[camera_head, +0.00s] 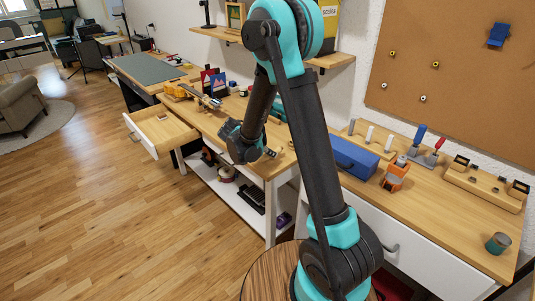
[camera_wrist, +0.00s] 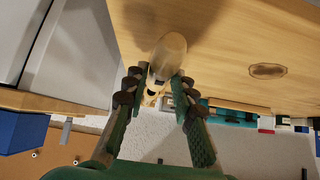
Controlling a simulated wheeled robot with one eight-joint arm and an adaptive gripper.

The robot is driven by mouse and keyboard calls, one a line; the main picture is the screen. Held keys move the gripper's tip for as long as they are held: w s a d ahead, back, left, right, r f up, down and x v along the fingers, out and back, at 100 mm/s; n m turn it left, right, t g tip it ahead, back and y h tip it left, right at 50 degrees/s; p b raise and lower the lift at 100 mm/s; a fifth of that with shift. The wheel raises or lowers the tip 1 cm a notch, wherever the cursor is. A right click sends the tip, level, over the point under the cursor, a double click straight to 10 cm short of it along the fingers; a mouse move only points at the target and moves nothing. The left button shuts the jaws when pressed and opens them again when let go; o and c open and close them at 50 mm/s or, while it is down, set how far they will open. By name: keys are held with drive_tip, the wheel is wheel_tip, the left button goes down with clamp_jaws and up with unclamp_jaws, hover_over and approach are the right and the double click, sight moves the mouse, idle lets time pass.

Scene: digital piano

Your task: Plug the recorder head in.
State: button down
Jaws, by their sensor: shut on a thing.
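My gripper (camera_wrist: 160,78) is shut on a pale, rounded, cream-coloured piece (camera_wrist: 168,55) in the wrist view. I take it to be the recorder head, though its shape is only partly seen. A small part with dark openings shows just below it between the fingers. In the head view my gripper (camera_head: 268,153) is low over the front edge of the wooden workbench, and the held piece is too small to make out there. I cannot tell the recorder's body or the place for the head in either view.
A wooden rack with white pegs (camera_head: 369,134), a blue box (camera_head: 353,158), an orange tool (camera_head: 395,176) and a wooden block fixture (camera_head: 485,187) stand on the right bench. An open drawer (camera_head: 161,131) juts out at left.

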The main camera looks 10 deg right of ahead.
sight(277, 148)
drive_tip(key=shift+w+d, duration=0.6)
drive_tip(key=shift+d, duration=0.25)
drive_tip(key=shift+w+d, duration=0.6)
drive_tip(key=shift+d, duration=0.25)
drive_tip(key=shift+w+d, duration=1)
drive_tip(key=shift+d, duration=0.3)
drive_tip(key=c, duration=1.2)
unclamp_jaws()
drive_tip(key=shift+o, duration=0.2)
drive_tip(key=shift+v, duration=2.5)
drive_tip(key=shift+s, duration=0.1)
